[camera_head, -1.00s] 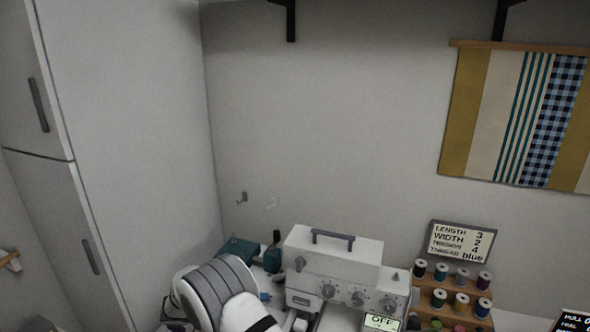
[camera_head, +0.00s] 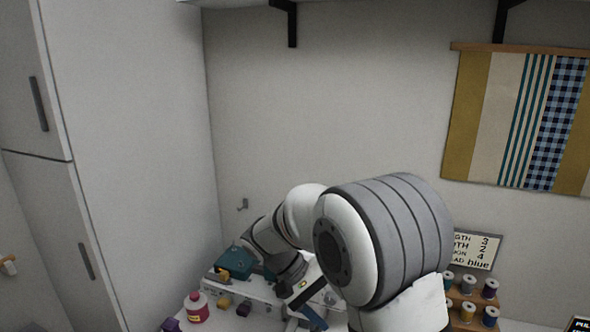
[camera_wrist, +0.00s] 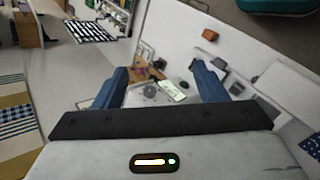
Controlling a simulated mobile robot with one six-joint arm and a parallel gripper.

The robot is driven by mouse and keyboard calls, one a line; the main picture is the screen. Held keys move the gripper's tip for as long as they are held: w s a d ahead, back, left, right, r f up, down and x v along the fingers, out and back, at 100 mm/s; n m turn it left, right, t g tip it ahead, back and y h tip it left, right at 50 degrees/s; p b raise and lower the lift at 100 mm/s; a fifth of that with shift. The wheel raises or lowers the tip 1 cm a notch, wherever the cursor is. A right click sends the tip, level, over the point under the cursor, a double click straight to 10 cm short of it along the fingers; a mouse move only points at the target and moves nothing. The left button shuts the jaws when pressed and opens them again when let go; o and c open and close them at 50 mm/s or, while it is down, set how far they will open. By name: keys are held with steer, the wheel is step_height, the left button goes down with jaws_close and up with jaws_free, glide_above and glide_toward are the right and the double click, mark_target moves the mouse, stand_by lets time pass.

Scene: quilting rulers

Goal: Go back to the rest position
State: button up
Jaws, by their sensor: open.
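My gripper (camera_head: 308,316) is low in the middle of the head view, pointing down, with blue fingers partly cut off by the bottom edge. In the wrist view my gripper (camera_wrist: 160,80) has its two blue fingers wide apart with nothing between them. A white worktop with small items shows beyond the fingers, apart from them. My arm is raised and bent across the lower middle of the head view. It hides most of the sewing machine.
A teal box (camera_head: 238,262), a red bottle (camera_head: 197,307) and small yellow and purple items lie at lower left. A spool rack (camera_head: 468,296) and settings sign (camera_head: 480,250) stand right of my arm. A tall cabinet (camera_head: 130,150) is at left. The upper wall is mostly clear.

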steer(key=s+d+t+y+b, duration=0.2)
steer(key=s+d+t+y, duration=0.1)
steer(key=s, duration=0.5)
steer(key=s+d+t+y+b, duration=0.2)
steer(key=s+d+t+y, duration=0.1)
steer(key=s+y, duration=0.3)
steer(key=shift+s+d+m, duration=0.4)
steer(key=shift+s+d, duration=0.15)
steer(key=shift+s, duration=0.65)
